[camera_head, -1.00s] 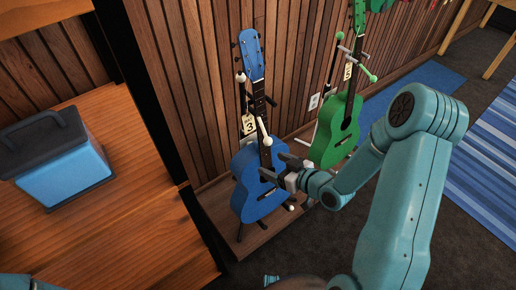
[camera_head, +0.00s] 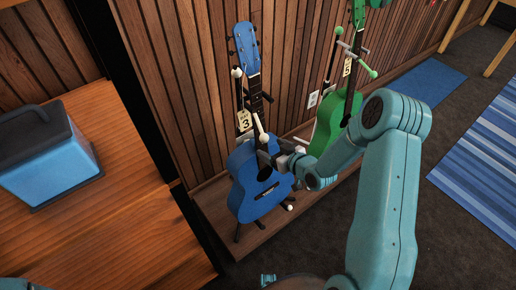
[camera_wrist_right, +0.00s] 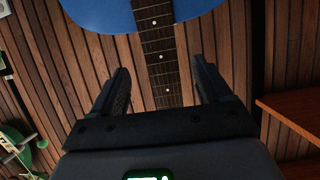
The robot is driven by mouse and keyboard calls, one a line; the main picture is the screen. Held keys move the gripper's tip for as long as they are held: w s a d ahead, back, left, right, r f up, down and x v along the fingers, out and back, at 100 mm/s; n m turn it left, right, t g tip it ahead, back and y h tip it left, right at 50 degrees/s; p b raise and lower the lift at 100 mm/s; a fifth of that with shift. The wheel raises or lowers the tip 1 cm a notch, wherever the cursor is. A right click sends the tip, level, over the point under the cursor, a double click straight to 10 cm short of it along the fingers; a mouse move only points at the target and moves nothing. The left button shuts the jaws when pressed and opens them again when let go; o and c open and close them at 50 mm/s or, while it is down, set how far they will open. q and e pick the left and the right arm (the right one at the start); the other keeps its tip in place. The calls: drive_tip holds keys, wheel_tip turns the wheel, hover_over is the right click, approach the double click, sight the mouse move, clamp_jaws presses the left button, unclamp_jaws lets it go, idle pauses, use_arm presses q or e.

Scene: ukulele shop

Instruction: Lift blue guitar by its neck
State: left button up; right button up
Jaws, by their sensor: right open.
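The blue guitar (camera_head: 258,195) stands upright on a stand against the wood-panelled wall, its dark neck (camera_head: 255,95) leading up to a blue headstock. A tag marked 3 hangs beside the neck. My right gripper (camera_head: 272,150) is at the base of the neck, by the upper body. In the right wrist view, my open right gripper (camera_wrist_right: 162,82) has one finger on each side of the fretted neck (camera_wrist_right: 160,60), with gaps on both sides. The blue body (camera_wrist_right: 90,15) is at the top there. How deep the neck sits between the fingers is unclear. My left gripper is out of view.
A green guitar (camera_head: 326,125) on its own stand is just right, close behind my right arm. The stand's white-tipped arms (camera_head: 260,130) flank the blue neck. A wooden counter with a blue box (camera_head: 50,165) is at left. The dark floor (camera_head: 440,220) is open at right.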

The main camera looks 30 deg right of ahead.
sight(262, 144)
drive_tip(key=x, duration=0.6)
drive_tip(key=shift+w+a, duration=0.1)
clamp_jaws()
drive_tip(key=shift+r, duration=0.2)
